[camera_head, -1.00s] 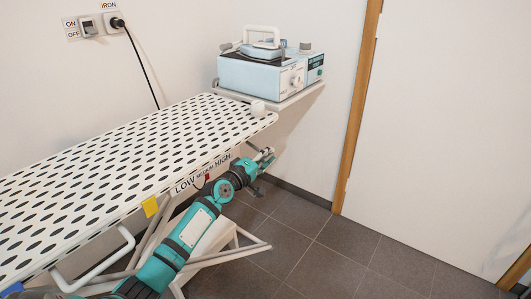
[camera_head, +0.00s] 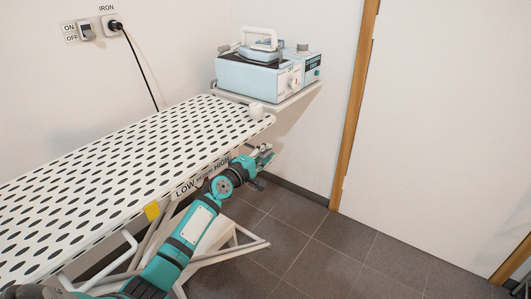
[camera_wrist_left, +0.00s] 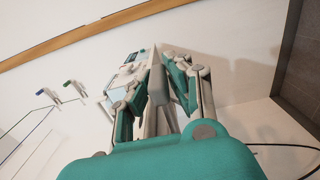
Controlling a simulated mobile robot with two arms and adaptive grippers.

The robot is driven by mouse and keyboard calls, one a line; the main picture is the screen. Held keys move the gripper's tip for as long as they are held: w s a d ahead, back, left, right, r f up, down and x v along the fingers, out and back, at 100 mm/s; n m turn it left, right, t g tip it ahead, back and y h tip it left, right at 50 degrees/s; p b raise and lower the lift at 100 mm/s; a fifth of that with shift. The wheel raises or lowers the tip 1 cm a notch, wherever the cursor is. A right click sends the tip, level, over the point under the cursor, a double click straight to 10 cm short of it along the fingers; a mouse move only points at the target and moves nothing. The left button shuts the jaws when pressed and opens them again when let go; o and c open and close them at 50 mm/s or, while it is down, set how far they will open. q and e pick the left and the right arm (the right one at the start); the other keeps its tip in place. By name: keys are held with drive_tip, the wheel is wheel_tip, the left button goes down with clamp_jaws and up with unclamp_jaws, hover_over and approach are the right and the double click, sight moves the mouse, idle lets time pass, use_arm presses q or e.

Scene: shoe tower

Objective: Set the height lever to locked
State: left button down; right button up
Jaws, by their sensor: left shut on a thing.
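The height scale (camera_head: 203,178) with LOW, MEDIUM and HIGH runs along the near edge of the ironing board (camera_head: 110,165). My left gripper (camera_head: 263,156) is beyond the HIGH end, just below the board's edge. In the left wrist view its fingers (camera_wrist_left: 158,88) are closed around a grey, narrow piece that looks like the height lever (camera_wrist_left: 157,84). In the head view my gripper hides most of the lever, so its exact setting cannot be read. My right gripper is in neither view.
A pale blue steam iron station (camera_head: 262,76) stands on the shelf at the board's far end. A wall switch (camera_head: 86,31) and iron plug (camera_head: 113,26) are at upper left. The tiled floor (camera_head: 325,250) at right is clear.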

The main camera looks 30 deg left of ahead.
use_arm(q)
drive_tip(key=c, duration=1.3)
unclamp_jaws()
drive_tip(key=shift+a, duration=0.1)
drive_tip(key=s, duration=0.8)
drive_tip(key=s+a, duration=0.1)
drive_tip(key=s, duration=0.3)
drive_tip(key=shift+d, duration=0.15)
